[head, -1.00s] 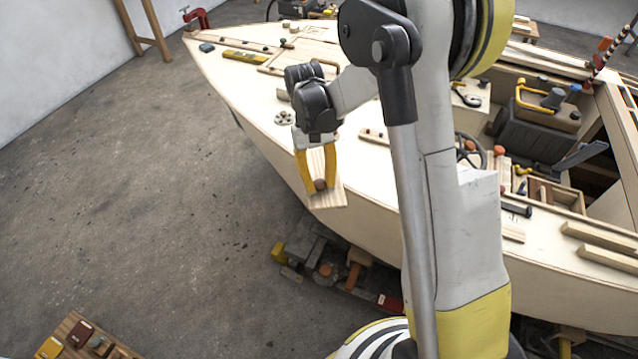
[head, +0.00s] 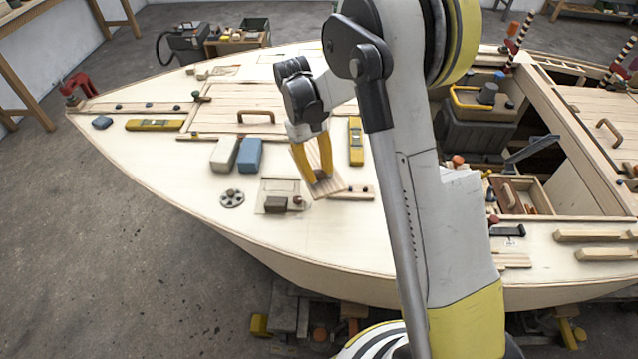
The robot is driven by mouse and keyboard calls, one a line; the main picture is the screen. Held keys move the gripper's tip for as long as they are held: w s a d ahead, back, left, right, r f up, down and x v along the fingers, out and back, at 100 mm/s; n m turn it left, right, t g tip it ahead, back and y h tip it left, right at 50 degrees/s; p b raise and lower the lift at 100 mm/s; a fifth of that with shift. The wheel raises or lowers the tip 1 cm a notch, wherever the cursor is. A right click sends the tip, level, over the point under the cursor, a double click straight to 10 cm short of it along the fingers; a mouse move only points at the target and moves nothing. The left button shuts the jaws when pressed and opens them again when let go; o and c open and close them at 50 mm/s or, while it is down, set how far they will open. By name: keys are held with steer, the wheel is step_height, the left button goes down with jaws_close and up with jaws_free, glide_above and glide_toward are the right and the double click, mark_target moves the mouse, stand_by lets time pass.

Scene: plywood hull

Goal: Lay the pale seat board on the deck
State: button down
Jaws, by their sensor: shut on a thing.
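The pale seat board (head: 332,189) is a small striped wooden board with a dark knob on it. My gripper (head: 318,180), with yellow fingers, is shut on the board at its knob. The board appears tilted and overlaps the pale deck (head: 300,225) in the head view. I cannot tell whether it touches the deck or hangs above it. Part of the board is hidden behind the fingers.
A square plate with a dark block (head: 275,205) and a round disc (head: 232,198) lie left of the board. Grey and blue blocks (head: 249,154), a yellow level (head: 356,140) and a wooden strip (head: 355,193) are close by. The front deck edge is bare.

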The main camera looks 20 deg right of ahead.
steer(key=w+d+r+n+t+h+p, duration=0.25)
steer(key=w+r+n, duration=0.25)
steer(key=w+n, duration=0.25)
steer(key=w+d+r+n+t+h+p, duration=0.1)
steer(key=w+r+n+p, duration=0.4)
steer(key=w, duration=0.4)
steer(key=shift+n, duration=0.25)
steer(key=shift+s+f+b, duration=0.2)
steer(key=shift+f+b, duration=6.3)
steer(key=shift+f, duration=3.1)
steer(key=c, duration=1.1)
jaws_free()
steer(key=shift+c, duration=0.2)
steer(key=v, duration=1.2)
steer(key=shift+d+r, duration=0.15)
